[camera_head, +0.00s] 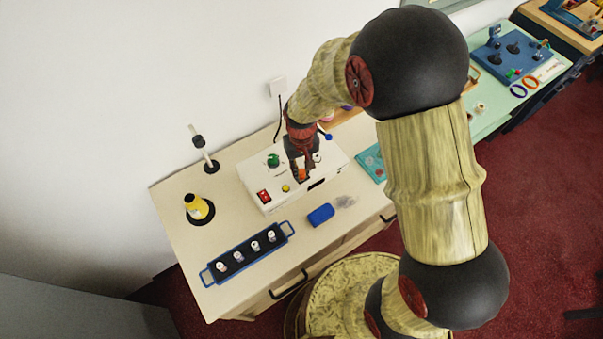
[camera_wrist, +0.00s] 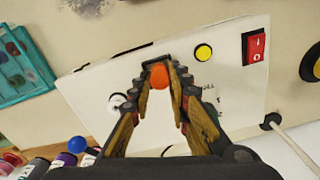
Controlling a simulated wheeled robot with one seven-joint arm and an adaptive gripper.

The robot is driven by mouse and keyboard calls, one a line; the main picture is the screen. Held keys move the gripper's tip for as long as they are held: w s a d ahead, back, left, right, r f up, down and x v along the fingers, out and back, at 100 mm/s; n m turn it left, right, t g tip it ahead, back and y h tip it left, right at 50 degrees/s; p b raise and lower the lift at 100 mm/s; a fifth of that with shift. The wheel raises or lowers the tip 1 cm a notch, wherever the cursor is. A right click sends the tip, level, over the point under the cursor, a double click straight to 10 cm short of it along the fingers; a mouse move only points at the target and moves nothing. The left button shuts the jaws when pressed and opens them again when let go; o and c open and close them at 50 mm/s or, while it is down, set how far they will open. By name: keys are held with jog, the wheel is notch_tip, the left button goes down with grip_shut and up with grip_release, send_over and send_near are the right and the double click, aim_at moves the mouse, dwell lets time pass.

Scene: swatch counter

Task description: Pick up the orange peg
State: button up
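The orange peg (camera_wrist: 159,76) shows between my fingertips in the wrist view. In the head view the peg (camera_head: 302,175) is a small orange spot below my gripper (camera_head: 301,168), over the front part of the white box (camera_head: 277,200). My gripper (camera_wrist: 160,72) points down, and its two fingers narrow to the peg, one on each side, seemingly touching it. The gripper looks shut on the peg. The peg's lower part is hidden, and I cannot tell whether it is clear of the box.
The box carries a red switch (camera_wrist: 256,47), a yellow button (camera_wrist: 203,52) and a green knob (camera_head: 273,160). A blue block (camera_head: 321,215) lies in front. A blue rack (camera_head: 216,273) with several vials and a yellow bottle (camera_head: 196,206) stand left. A teal tray (camera_head: 369,164) lies right.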

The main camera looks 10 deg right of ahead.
jog(key=c, duration=0.3)
jog(key=shift+r, duration=0.15)
jog(key=shift+r, duration=0.65)
jog(key=s+a+r+p, duration=0.1)
jog(key=s+a+r, duration=0.1)
jog(key=s+r, duration=0.9)
jog(key=shift+s+r+p, duration=0.25)
jog(key=shift+s+p, duration=0.05)
jog(key=shift+s, duration=1.15)
jog(key=shift+s, duration=0.1)
